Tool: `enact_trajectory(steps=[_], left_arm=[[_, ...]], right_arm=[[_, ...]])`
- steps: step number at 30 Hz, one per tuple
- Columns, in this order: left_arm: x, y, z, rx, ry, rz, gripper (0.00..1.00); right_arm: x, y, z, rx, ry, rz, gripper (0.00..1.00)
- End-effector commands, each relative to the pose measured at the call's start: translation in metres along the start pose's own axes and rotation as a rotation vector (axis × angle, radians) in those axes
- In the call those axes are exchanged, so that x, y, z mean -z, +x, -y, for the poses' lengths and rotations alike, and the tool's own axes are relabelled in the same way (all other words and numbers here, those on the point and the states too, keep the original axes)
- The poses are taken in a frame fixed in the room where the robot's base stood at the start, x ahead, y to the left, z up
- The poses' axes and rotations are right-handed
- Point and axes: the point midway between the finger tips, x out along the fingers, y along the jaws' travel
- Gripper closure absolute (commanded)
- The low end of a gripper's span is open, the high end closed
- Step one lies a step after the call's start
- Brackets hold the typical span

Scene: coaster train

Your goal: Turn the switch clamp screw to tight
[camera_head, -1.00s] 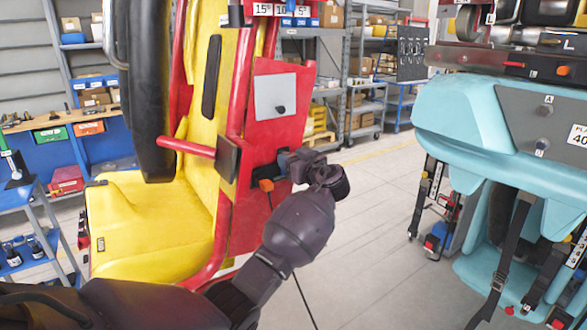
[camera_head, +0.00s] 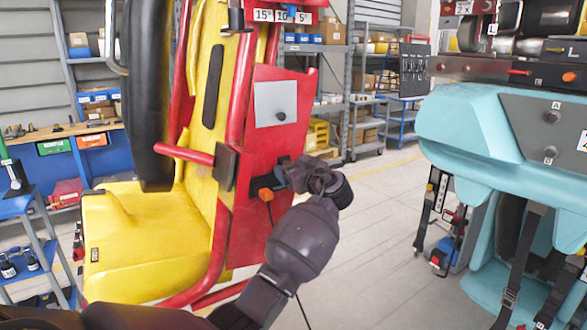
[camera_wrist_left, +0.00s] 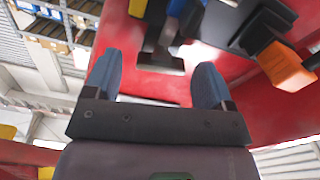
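A red side panel (camera_head: 289,96) stands beside the yellow train seat (camera_head: 150,255). My left gripper (camera_head: 284,176) is at the lower part of this panel, next to an orange-tipped part (camera_head: 265,194). In the left wrist view, my left gripper's (camera_wrist_left: 157,78) two blue fingers are apart with nothing held between them. A dark metal bracket (camera_wrist_left: 157,60) lies just beyond the gap, in front of the red panel. The orange part (camera_wrist_left: 285,66) is to the right of the fingers. I cannot clearly make out the clamp screw. My right gripper is not in view.
A red bar (camera_head: 184,154) with a dark pad sticks out from the seat side. A cable hangs below the orange part, near my arm. A teal seat unit (camera_head: 465,125) with hanging straps stands at the right. Open floor (camera_head: 385,215) lies between.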

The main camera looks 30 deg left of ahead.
Motion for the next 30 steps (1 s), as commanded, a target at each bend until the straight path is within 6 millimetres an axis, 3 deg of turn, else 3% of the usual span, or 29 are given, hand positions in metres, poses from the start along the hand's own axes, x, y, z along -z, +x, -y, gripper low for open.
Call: enact_trajectory(steps=[11,24,30], left_arm=[[-0.003,-0.011,0.000,0.000,0.002,0.004,0.23],[-0.003,-0.086,0.000,-0.002,0.001,0.004,0.23],[-0.002,-0.104,0.000,0.001,0.001,0.003,0.23]], right_arm=[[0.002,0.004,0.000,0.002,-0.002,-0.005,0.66],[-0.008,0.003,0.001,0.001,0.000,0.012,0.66],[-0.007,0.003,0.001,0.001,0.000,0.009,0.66]])
